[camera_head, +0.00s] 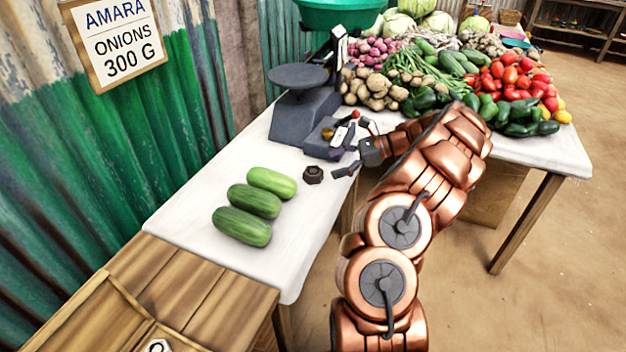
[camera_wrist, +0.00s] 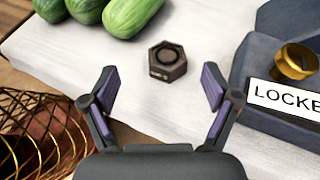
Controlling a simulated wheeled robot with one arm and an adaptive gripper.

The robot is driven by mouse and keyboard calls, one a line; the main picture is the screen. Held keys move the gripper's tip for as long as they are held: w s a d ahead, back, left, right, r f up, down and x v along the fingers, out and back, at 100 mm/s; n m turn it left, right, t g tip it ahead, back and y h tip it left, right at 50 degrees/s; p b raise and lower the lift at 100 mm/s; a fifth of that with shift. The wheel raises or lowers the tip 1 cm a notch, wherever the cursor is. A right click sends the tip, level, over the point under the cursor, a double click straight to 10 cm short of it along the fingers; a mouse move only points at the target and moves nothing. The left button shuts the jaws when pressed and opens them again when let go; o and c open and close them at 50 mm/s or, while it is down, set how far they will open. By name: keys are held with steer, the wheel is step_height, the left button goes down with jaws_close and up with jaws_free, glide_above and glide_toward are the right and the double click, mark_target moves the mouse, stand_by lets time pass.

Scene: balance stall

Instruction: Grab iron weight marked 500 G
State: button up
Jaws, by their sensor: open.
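The iron weight (camera_head: 313,174) is a small dark hexagonal block on the white tabletop (camera_head: 205,180), just right of the cucumbers. It also shows in the wrist view (camera_wrist: 167,61), upright, with a round recess on top; the marking on its side is too small to read. My gripper (camera_head: 346,155) is open and empty near the front edge of the table. In the wrist view my gripper (camera_wrist: 160,88) has its two fingers spread, with the weight beyond the fingertips and roughly between them, apart from both.
Cucumbers (camera_head: 254,201) lie left of the weight. A dark scale (camera_head: 303,110) stands behind it, with a brass knob (camera_wrist: 297,61) and a "LOCKE..." label (camera_wrist: 285,100). Piled vegetables (camera_head: 515,75) fill the far table. A wire basket (camera_wrist: 40,135) shows at lower left in the wrist view.

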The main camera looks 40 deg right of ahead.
mark_target(315, 171)
steer(key=shift+s+d+f, duration=0.1)
steer(key=shift+d+f, duration=0.3)
steer(key=shift+d, duration=0.05)
steer(key=shift+f, duration=0.15)
steer(key=shift+w+r+x, duration=0.1)
steer(key=shift+w+x, duration=0.05)
steer(key=shift+x, duration=1.7)
steer(key=shift+w+r+x, duration=0.1)
steer(key=shift+x, duration=1.75)
steer(key=shift+d, duration=0.1)
steer(key=shift+c, duration=0.4)
jaws_close()
